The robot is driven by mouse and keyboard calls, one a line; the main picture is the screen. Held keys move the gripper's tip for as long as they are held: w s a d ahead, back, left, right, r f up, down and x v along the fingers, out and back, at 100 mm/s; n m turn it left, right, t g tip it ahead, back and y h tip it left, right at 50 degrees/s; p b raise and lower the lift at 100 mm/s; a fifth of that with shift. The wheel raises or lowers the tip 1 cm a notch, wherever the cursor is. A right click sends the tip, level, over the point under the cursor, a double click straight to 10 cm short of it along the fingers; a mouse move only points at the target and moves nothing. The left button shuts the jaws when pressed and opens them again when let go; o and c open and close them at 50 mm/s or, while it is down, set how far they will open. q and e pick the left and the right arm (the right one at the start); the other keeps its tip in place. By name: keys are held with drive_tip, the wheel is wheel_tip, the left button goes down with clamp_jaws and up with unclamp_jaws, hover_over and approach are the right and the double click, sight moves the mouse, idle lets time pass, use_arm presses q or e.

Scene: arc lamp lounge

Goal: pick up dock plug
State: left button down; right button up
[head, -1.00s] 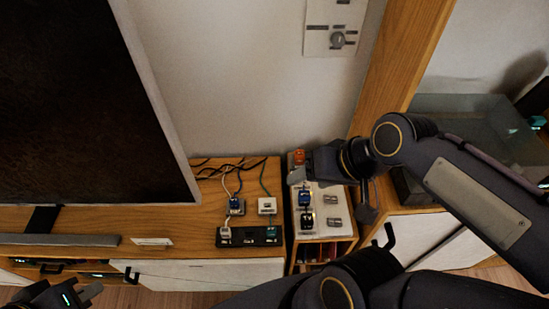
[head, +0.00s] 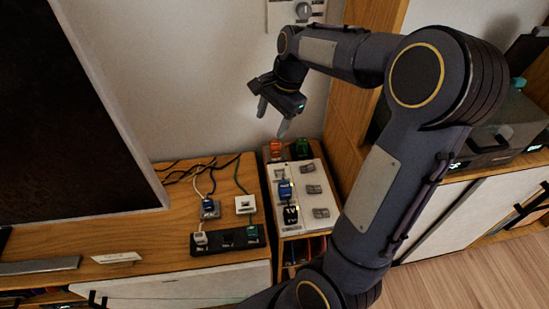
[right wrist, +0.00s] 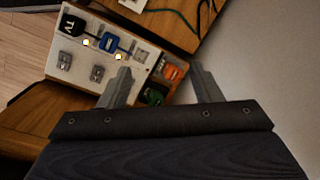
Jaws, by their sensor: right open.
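I cannot tell by label which plug is the dock plug. On a white panel (head: 325,222) there are a blue plug (head: 285,188) and a black plug (head: 290,215), whose tag in the right wrist view (right wrist: 72,24) seems to read TV. The blue one also shows there (right wrist: 108,42). An orange plug (head: 276,150) and a green plug (head: 302,148) sit at the panel's far end. My right gripper (head: 271,121) is open and empty above that far end, apart from everything. In the right wrist view, the orange (right wrist: 174,72) and green (right wrist: 153,96) plugs show between its fingers (right wrist: 160,70).
A black power strip (head: 228,241) with white and green plugs lies on the wooden cabinet left of the panel. Loose cables, another blue plug (head: 209,208) and a white block (head: 245,204) lie behind it. A wooden post (head: 343,125) rises on the right; the television (head: 70,120) stands left.

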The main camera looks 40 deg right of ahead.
sight(275, 143)
drive_tip(key=w+d+f+m+b, duration=0.1)
drive_tip(key=w+d+f+m, duration=0.1)
drive_tip(key=f, duration=0.2)
drive_tip(key=w+d+f+m+g+h+b, duration=0.1)
drive_tip(key=w+d+f+m+b, duration=0.1)
drive_tip(key=f, duration=0.3)
drive_tip(key=w+d+f+m+g+h+b, duration=0.1)
drive_tip(key=w+d+f+m, duration=0.1)
drive_tip(key=w+f, duration=0.2)
drive_tip(key=shift+d+f+m+b, duration=0.15)
drive_tip(key=shift+d+m+b, duration=0.2)
drive_tip(key=shift+d+m, duration=0.05)
drive_tip(key=shift+w+d+f, duration=0.1)
drive_tip(key=shift+f, duration=0.65)
drive_tip(key=f, duration=0.2)
drive_tip(key=f+b, duration=0.1)
drive_tip(key=f, duration=0.1)
drive_tip(key=f+b, duration=0.1)
drive_tip(key=f, duration=0.1)
drive_tip(key=shift+s+f, duration=0.25)
use_arm(q)
wheel_tip(275, 143, down, 9)
use_arm(e)
drive_tip(key=c, duration=1.1)
